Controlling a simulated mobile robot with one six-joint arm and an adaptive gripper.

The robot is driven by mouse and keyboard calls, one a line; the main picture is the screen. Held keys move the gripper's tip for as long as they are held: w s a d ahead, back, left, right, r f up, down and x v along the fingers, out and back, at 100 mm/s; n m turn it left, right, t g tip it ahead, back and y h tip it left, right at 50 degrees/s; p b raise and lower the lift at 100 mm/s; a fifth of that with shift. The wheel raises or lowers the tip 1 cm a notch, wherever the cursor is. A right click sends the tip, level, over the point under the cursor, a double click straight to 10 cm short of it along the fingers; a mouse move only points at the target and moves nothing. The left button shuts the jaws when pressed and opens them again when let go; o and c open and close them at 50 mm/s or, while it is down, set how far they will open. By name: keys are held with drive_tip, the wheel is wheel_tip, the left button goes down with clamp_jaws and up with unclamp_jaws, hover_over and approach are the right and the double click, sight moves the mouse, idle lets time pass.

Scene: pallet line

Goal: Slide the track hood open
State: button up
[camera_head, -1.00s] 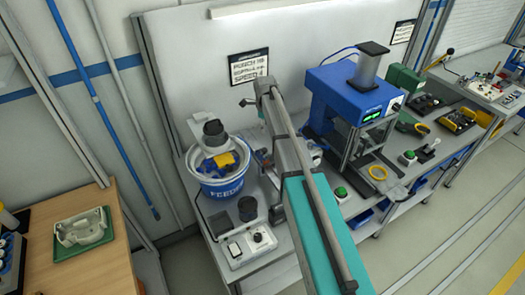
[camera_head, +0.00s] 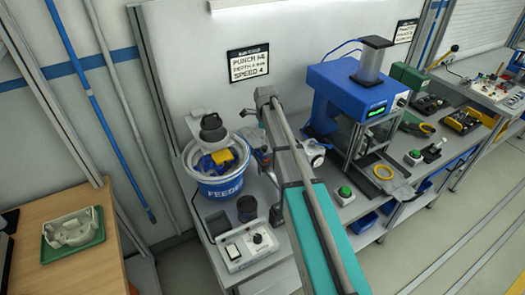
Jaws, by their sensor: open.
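The blue feeder bowl (camera_head: 222,188) stands at the left of the bench, with yellow and blue parts inside and a grey, dark-topped piece above it. The track hood cannot be clearly made out; the space between the feeder and the blue press (camera_head: 350,95) is largely behind my arm. A dark end piece, which looks like my gripper (camera_head: 261,158), shows just right of the bowl, partly hidden by my arm. It looks open, with nothing seen in it. I cannot tell whether it touches anything.
A control box (camera_head: 246,246) and dark cups (camera_head: 246,208) stand in front of the feeder. A wooden table with a green tray (camera_head: 72,236) is at the left.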

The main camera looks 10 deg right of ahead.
sight(265, 147)
drive_tip(key=shift+f+b, duration=2.45)
drive_tip(key=shift+f, duration=0.3)
drive_tip(key=shift+c, duration=0.2)
clamp_jaws()
